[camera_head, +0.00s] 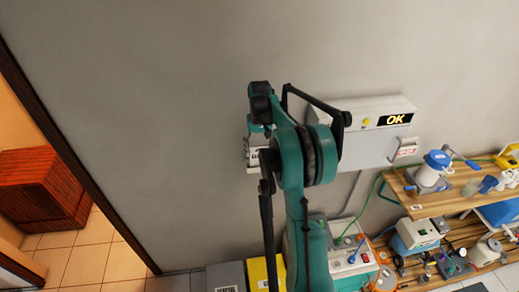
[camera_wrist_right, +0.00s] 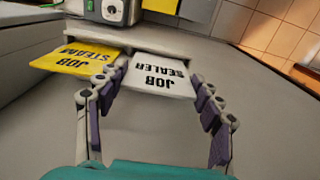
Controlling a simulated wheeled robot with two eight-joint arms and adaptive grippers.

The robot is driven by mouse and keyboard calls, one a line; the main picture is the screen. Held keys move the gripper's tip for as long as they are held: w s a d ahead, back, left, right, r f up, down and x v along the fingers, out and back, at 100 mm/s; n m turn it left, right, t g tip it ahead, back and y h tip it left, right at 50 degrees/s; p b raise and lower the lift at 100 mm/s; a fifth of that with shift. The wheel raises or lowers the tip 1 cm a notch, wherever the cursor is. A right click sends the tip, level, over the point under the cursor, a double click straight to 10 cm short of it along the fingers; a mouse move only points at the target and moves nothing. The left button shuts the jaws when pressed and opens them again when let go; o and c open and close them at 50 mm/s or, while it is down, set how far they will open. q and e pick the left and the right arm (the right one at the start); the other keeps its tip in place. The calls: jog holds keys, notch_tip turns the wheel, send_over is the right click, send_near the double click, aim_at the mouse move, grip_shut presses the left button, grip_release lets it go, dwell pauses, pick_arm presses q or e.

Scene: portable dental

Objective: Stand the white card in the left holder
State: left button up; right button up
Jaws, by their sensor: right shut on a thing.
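The white card (camera_wrist_right: 160,80), printed "JOB SEALER" and upside down in the right wrist view, lies between the fingertips of my right gripper (camera_wrist_right: 158,75). The gripper is shut on it, with purple pads at its sides. The card's far edge is close to a pale rail (camera_wrist_right: 205,47); I cannot tell whether it touches or sits in a holder there. A yellow card (camera_wrist_right: 75,60), printed "JOB STEAM", is beside it on the left, near the same rail. My left gripper is not in view.
A pale wall box (camera_head: 365,135) with an "OK" display is right of my arm. A wooden shelf (camera_head: 455,197) and crowded bench hold devices at right. The grey wall (camera_head: 150,120) is clear at left, beside a doorway with a reddish wooden cabinet (camera_head: 40,185).

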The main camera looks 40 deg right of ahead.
jog(key=shift+f+b, duration=0.55)
jog(key=shift+f, duration=0.15)
jog(key=o, duration=1.1)
